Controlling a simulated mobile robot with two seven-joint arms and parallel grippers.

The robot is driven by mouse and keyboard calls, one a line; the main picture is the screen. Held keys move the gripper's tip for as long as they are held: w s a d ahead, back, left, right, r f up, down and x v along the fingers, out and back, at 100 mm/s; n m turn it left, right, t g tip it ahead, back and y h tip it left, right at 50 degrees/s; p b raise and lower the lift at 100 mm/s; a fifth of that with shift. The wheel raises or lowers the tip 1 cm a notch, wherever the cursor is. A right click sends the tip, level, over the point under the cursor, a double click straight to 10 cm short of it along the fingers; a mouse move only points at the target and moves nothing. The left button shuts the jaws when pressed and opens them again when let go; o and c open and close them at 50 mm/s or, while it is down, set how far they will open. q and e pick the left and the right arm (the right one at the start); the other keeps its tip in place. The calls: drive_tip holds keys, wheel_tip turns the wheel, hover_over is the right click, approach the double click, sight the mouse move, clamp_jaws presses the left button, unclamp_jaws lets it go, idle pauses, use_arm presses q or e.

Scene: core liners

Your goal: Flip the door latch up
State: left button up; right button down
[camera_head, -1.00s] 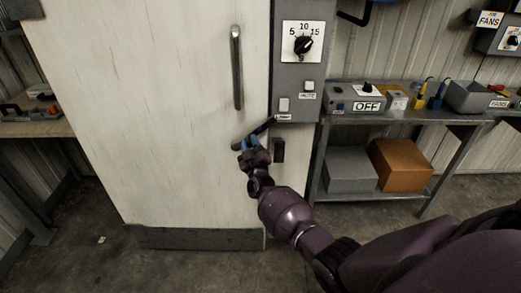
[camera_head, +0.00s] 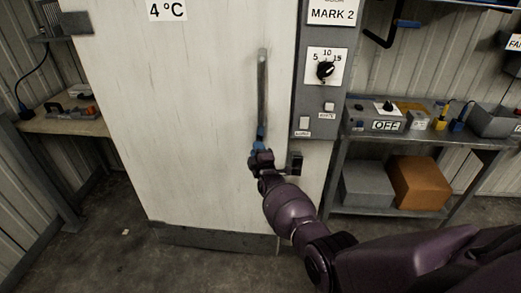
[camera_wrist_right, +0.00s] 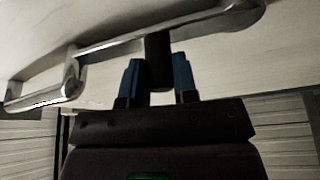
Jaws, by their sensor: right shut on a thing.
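The pale door (camera_head: 200,120) has a long, upright metal handle (camera_head: 262,85) near its right edge. My right gripper (camera_head: 260,134), with blue fingers, is at the handle's lower end. In the right wrist view the gripper (camera_wrist_right: 158,85) is shut on a short dark post (camera_wrist_right: 158,60), with one blue finger on each side. I take the post to be part of the door latch. A shiny metal bar (camera_wrist_right: 205,24) crosses behind and above it. In the head view the latch lever does not show apart from the handle and gripper. My left gripper is out of view.
A dark block (camera_head: 296,164) is fixed right of the gripper, at the door's edge. A grey control box (camera_head: 312,105) with a dial (camera_head: 326,70) hangs above it. A shelf (camera_head: 350,150) with boxes stands to the right.

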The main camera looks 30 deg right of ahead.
drive_tip(key=shift+w+a+r, duration=0.1)
idle(0.4)
drive_tip(key=c, duration=0.9)
unclamp_jaws()
drive_tip(key=p+v, duration=0.2)
drive_tip(key=v, duration=0.9)
